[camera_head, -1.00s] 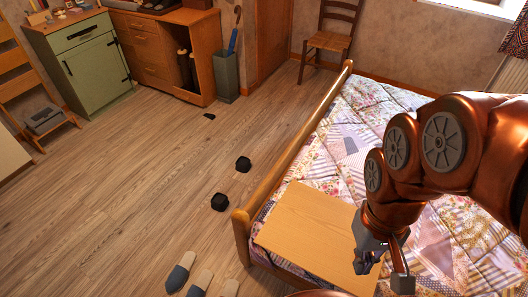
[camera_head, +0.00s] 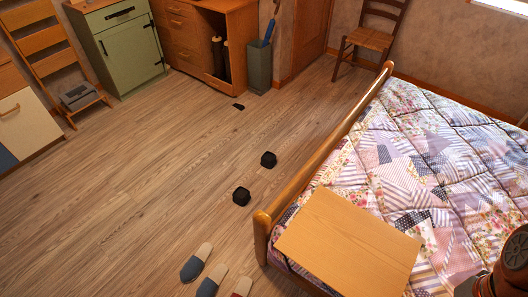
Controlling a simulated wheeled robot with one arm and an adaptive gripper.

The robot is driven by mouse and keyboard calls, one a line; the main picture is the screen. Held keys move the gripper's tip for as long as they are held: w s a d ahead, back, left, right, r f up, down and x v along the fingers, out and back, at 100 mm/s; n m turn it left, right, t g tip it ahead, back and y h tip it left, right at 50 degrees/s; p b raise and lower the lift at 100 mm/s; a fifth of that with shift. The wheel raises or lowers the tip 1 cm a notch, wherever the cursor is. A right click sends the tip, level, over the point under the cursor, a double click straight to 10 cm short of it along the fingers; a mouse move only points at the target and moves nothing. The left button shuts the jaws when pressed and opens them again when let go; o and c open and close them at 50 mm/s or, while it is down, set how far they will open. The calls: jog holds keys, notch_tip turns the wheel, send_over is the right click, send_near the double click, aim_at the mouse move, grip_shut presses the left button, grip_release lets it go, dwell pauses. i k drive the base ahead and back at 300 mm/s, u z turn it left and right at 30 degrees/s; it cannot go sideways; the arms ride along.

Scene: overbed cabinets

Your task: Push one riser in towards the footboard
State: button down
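Two small black blocks, which look like the risers, stand on the wooden floor. The farther riser (camera_head: 268,159) and the nearer riser (camera_head: 241,196) are apart from each other. Both are a short way left of the footboard (camera_head: 330,150), the wooden rail along the bed's left end, with bare floor between. My gripper is out of view. Only a copper-coloured part of my arm shows at the lower right corner, over the bed.
A wooden board (camera_head: 348,243) lies on the bed's near corner, over the patchwork quilt (camera_head: 435,150). Slippers (camera_head: 196,263) lie on the floor at bottom centre. A small flat dark thing (camera_head: 239,106) lies farther back. The floor at left is clear.

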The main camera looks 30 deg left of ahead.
aim_at(268, 160)
jog(key=k, duration=0.6)
jog(key=z, duration=2)
jog(key=k, duration=0.85)
jog(key=z, duration=1.2)
jog(key=k, duration=2.65)
jog(key=z, duration=2)
jog(key=k, duration=0.6)
jog(key=z, duration=0.05)
